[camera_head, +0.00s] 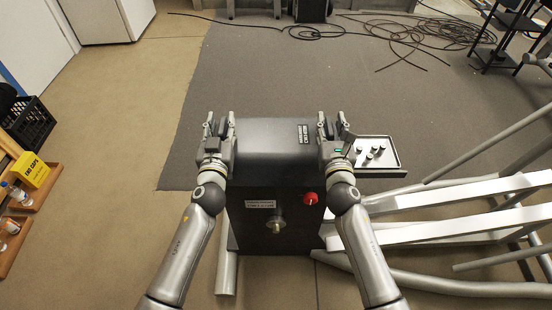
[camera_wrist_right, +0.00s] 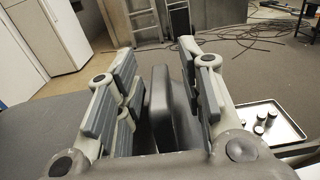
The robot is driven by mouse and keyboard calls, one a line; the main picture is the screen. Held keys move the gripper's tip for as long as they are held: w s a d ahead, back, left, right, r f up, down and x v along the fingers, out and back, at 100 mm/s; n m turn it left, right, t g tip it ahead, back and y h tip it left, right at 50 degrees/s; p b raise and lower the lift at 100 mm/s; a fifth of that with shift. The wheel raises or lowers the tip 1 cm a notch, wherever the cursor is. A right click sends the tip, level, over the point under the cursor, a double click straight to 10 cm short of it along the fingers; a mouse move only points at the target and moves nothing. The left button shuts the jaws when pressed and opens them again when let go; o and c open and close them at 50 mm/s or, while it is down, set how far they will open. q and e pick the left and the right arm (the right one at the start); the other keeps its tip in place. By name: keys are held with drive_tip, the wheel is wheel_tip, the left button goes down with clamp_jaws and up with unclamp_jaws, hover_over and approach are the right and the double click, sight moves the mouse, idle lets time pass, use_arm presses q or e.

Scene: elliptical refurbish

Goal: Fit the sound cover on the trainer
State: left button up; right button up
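The sound cover (camera_head: 275,138) appears as a dark grey box top with a small label, between my two grippers. Below it is the dark front of the trainer (camera_head: 250,228), with a label, a red knob (camera_head: 310,198) and a metal shaft end (camera_head: 276,225). I cannot tell whether the cover is seated. My left gripper (camera_head: 220,126) is at the cover's left side, fingers apart. My right gripper (camera_head: 333,126) is at its right side. In the right wrist view its fingers stand apart around a dark rounded upright piece (camera_wrist_right: 161,105), with a gap on the left.
A tray (camera_head: 390,144) with several small dark pieces lies right of the cover. Silver rails (camera_head: 450,228) fill the right side. Cables (camera_head: 405,35) lie on the far floor. A yellow box (camera_head: 34,170) and a black crate (camera_head: 28,124) stand left. The left floor is mostly clear.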

use_arm(q)
drive_tip(key=shift+s+f, duration=0.1)
drive_tip(key=shift+s, duration=0.35)
drive_tip(key=s, duration=1.1)
use_arm(e)
drive_tip(key=s, duration=1.2)
